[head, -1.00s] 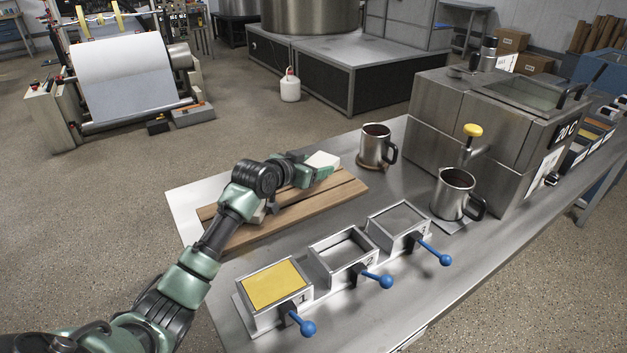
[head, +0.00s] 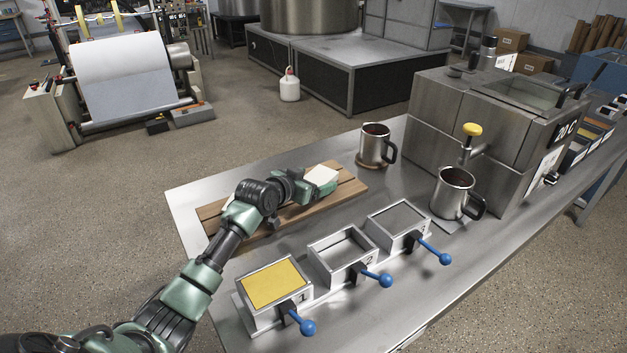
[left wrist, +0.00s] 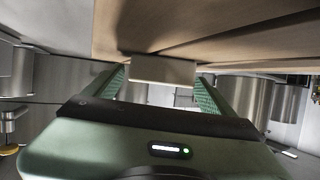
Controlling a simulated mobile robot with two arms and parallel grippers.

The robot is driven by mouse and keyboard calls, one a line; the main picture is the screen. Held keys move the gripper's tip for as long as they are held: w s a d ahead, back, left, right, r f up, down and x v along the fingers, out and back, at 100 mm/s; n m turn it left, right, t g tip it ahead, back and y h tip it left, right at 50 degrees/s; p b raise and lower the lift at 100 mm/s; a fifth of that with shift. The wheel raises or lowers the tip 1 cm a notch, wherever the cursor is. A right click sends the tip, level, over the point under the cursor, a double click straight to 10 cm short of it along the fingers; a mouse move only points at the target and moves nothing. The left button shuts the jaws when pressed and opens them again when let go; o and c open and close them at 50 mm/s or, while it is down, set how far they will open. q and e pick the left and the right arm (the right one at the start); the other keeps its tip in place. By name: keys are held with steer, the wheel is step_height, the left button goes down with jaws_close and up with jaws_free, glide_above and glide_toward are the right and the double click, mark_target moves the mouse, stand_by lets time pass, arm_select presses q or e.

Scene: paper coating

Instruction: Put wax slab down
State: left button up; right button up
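A pale wax slab (head: 321,178) is at the tip of my left gripper (head: 308,188), over the right part of the slatted wooden board (head: 345,190). In the left wrist view the slab (left wrist: 163,69) sits between the two fingertips, which lie close along its sides; my left gripper (left wrist: 163,82) looks shut on it. The slab is very near the wooden board's surface (left wrist: 220,25); I cannot tell whether it touches. Another pale piece (head: 229,200) shows partly on the board's left end, mostly hidden by my arm. My right gripper is not in view.
Moulds with blue-knobbed handles stand in front: one yellow-filled (head: 272,284), a middle one (head: 343,250) looking empty, a third (head: 398,218). Steel mugs (head: 375,147) (head: 453,193) and a steel tank (head: 480,120) stand to the right. Bare steel table (head: 335,215) lies between board and moulds.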

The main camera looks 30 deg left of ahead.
arm_select(q)
steer(key=shift+r, duration=0.25)
steer(key=v, duration=1.1)
steer(key=shift+f, duration=0.1)
steer(key=shift+s+a, duration=0.1)
steer(key=shift+s, duration=0.35)
steer(key=shift+r, duration=0.25)
stand_by(0.6)
